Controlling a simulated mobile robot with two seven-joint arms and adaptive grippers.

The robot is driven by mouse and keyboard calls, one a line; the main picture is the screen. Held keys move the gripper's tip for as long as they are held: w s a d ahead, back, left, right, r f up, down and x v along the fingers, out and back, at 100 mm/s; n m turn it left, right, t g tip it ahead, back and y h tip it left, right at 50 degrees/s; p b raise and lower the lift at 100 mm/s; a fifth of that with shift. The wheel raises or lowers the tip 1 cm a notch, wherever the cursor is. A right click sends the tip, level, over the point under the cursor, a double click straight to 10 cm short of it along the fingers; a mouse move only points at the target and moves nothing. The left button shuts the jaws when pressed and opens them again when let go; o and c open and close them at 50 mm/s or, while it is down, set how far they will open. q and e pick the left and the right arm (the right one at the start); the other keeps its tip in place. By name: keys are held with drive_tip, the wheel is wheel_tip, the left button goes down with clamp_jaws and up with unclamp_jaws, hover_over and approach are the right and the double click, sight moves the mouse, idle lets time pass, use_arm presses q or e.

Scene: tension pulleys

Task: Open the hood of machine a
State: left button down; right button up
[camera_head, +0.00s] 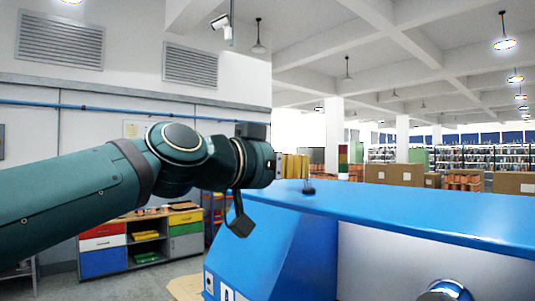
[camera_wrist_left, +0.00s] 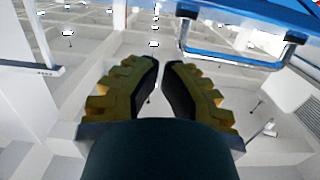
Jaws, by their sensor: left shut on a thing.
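The blue machine (camera_head: 410,215) fills the lower right of the head view, with a sloped blue side and a white face. I cannot tell which part is its hood or how far it stands open. My left gripper (camera_head: 292,167) is beyond the machine's far left edge, its yellow fingers partly hidden by my wrist. In the left wrist view its black and yellow fingers (camera_wrist_left: 160,65) are nearly together, with nothing visible between them. My right gripper is out of view.
A small dark object (camera_head: 308,187) sits on the machine's blue top. A shiny round part (camera_head: 445,290) shows at the bottom right. Coloured drawers and shelves (camera_head: 140,240) stand against the left wall. Cardboard boxes (camera_head: 394,174) stand behind the machine.

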use_arm(q)
wheel_tip(320, 180, down, 4)
drive_tip(key=shift+w+r+b, duration=0.1)
drive_tip(key=shift+r+b, duration=0.05)
drive_tip(key=shift+b, duration=0.3)
drive_tip(key=shift+d, duration=0.1)
wheel_tip(320, 180, down, 17)
drive_tip(key=s+a+b, duration=0.1)
drive_tip(key=a+b, duration=0.1)
drive_tip(key=b, duration=1.6)
drive_tip(key=shift+s+a, duration=0.15)
drive_tip(key=shift+s, duration=0.1)
drive_tip(key=shift+r, duration=0.2)
